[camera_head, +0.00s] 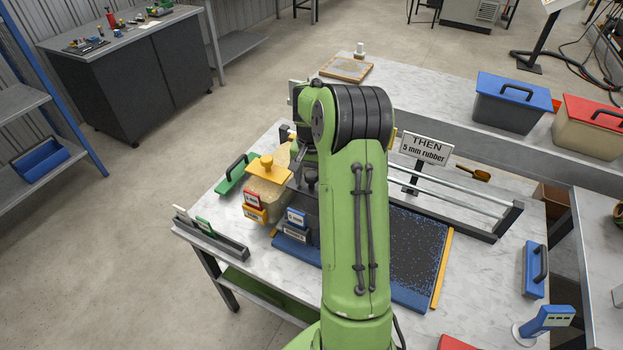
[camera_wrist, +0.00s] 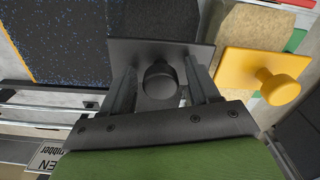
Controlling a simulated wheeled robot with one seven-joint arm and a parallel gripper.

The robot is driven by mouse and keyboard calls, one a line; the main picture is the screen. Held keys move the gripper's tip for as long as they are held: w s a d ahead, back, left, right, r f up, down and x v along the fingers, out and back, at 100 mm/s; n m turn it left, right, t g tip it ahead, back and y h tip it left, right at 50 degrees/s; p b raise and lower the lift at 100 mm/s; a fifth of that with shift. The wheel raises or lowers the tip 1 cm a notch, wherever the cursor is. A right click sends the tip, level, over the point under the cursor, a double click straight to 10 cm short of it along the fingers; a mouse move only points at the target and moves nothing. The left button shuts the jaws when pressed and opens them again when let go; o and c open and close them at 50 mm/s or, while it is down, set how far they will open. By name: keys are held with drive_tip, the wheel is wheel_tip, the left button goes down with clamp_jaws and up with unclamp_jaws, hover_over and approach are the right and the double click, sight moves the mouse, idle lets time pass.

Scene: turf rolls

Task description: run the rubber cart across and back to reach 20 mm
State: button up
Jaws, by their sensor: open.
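The rubber cart has a dark plate (camera_wrist: 202,58) with a round black knob (camera_wrist: 160,78) in the wrist view. My open gripper (camera_wrist: 160,88) has one finger on each side of the knob, with gaps still showing. In the head view my arm hides most of the cart. Blue-speckled black rubber (camera_head: 418,245) lies in a blue-edged bed to the right; the wrist view also shows the rubber (camera_wrist: 68,38). Blue-framed tags (camera_head: 296,217) stand at the bed's front left. A sign (camera_head: 427,150) reads "THEN 5 mm rubber".
A yellow-topped cart (camera_head: 270,169) with a knob stands close left of the rubber cart. Metal rails (camera_head: 455,188) run behind the bed. A tag rack (camera_head: 212,238) sits at the table's left edge; a blue float (camera_head: 535,270) lies right.

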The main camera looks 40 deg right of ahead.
drive_tip(key=shift+f, duration=0.1)
drive_tip(key=shift+c, duration=0.3)
clamp_jaws()
drive_tip(key=s+d, duration=0.5)
drive_tip(key=s, duration=0.9)
drive_tip(key=s+d, duration=0.5)
drive_tip(key=s, duration=0.9)
drive_tip(key=s+d, duration=0.5)
drive_tip(key=s, duration=0.9)
drive_tip(key=shift+s, duration=0.1)
drive_tip(key=shift+o, duration=0.3)
unclamp_jaws()
drive_tip(key=shift+s+d, duration=0.1)
